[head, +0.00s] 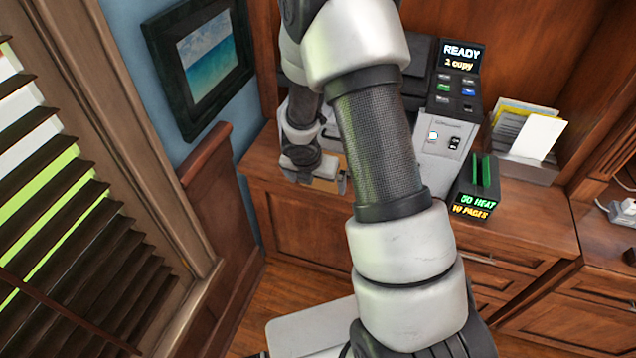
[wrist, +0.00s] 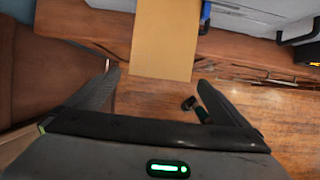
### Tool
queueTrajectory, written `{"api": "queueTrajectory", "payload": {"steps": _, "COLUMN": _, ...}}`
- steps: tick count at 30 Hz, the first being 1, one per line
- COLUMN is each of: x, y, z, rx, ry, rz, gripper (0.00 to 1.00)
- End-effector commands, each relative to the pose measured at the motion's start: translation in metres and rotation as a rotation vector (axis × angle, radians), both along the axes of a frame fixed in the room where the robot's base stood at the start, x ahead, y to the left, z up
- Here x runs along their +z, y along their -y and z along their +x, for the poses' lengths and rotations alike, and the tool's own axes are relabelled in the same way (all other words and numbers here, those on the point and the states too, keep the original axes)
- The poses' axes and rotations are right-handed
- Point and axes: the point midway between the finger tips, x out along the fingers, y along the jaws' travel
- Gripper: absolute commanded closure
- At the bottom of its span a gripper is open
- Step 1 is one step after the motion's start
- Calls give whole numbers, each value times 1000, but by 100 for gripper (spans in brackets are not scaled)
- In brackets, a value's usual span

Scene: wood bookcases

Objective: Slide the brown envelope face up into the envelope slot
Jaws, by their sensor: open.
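The brown envelope (wrist: 164,42) shows in the wrist view as a flat tan sheet. Its near end juts past the wooden counter edge, and its far end runs out of the top of the picture. My gripper (wrist: 158,79) is open, with one finger to each side of the envelope's near end and no visible grip on it. In the head view my gripper (head: 314,178) is at the counter's front edge, left of the copier (head: 446,145). My arm hides most of the envelope and the copier's left part there. I cannot make out the envelope slot for certain.
A small black device (head: 476,190) with green and orange text stands right of the copier. A paper holder (head: 525,170) stands behind it. The wooden counter (head: 540,222) has bare room at the right front. A wooden panel and window blinds are at left.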

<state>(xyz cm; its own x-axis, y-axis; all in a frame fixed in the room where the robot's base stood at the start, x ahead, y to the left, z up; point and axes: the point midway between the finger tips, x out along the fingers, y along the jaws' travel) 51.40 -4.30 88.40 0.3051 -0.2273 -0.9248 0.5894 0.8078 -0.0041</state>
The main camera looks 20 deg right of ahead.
Motion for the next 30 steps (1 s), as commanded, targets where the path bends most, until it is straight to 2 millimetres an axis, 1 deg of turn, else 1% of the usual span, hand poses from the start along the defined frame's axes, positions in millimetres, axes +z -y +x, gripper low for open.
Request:
{"api": "queueTrajectory", "payload": {"steps": 1, "x": 19, "y": -3, "z": -3, "rx": 1, "ry": 2, "rz": 2, "gripper": 0}}
{"api": "queueTrajectory", "payload": {"steps": 6, "x": 59, "y": -12, "z": -16, "rx": 0, "ry": 4, "rz": 0, "gripper": 0}}
{"api": "queueTrajectory", "payload": {"steps": 12, "x": 99, "y": -23, "z": -30, "rx": 0, "ry": 3, "rz": 1, "gripper": 0}}
{"api": "queueTrajectory", "payload": {"steps": 15, "x": 113, "y": -26, "z": -35, "rx": 0, "ry": 2, "rz": 0, "gripper": 0}}
{"api": "queueTrajectory", "payload": {"steps": 21, "x": 126, "y": -30, "z": -41, "rx": 1, "ry": -1, "rz": -1, "gripper": 0}}
{"api": "queueTrajectory", "payload": {"steps": 30, "x": 126, "y": -31, "z": -42, "rx": 0, "ry": -1, "rz": -1, "gripper": 0}}
